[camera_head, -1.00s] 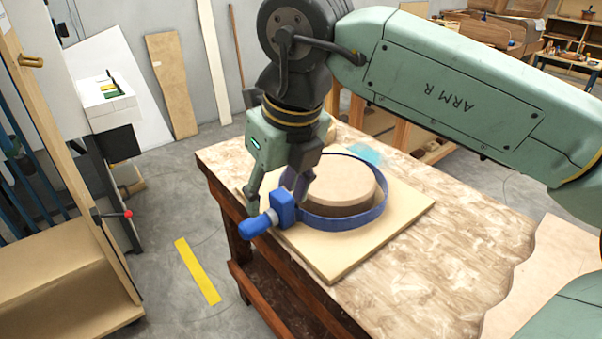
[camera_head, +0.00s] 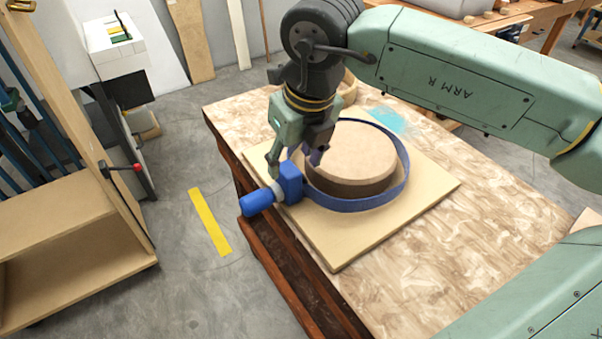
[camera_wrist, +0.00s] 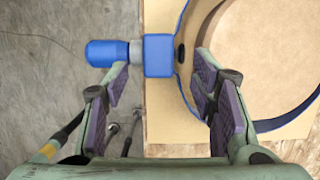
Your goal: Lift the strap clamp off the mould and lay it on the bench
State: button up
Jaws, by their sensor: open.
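The strap clamp is a blue band (camera_head: 368,203) with a blue block (camera_head: 291,182) and a blue handle (camera_head: 257,202) at its left. The band lies loosely around the round wooden mould (camera_head: 350,160), with a gap on the right side. My gripper (camera_head: 295,166) is open over the clamp's block. In the wrist view, its purple-padded fingers (camera_wrist: 162,68) stand either side of the block (camera_wrist: 158,55), the left one by the handle's grey neck (camera_wrist: 135,53), the right one over the mould's edge. I cannot tell whether the fingers touch the clamp.
The mould stands on a square pale board (camera_head: 345,238) on the bench (camera_head: 425,262). The handle juts past the board and the bench's left edge. Bare bench top lies to the right and front. A round wooden piece (camera_head: 347,87) stands behind my gripper. A wooden shelf unit (camera_head: 70,230) is at left.

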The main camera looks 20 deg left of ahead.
jog(key=shift+a+p+x, duration=0.1)
jog(key=shift+p+x, duration=0.1)
jog(key=shift+x, duration=0.7)
jog(key=shift+a+p+x, duration=0.15)
jog(key=shift+x, duration=0.8)
jog(key=shift+c, duration=0.6)
jog(key=shift+r, duration=0.1)
jog(key=c, duration=1)
jog(key=shift+r, duration=0.1)
notch_tip(320, 180, up, 10)
jog(key=b, duration=0.2)
notch_tip(320, 180, up, 8)
jog(key=p, duration=0.6)
send_over(288, 169)
jog(key=shift+d, duration=0.1)
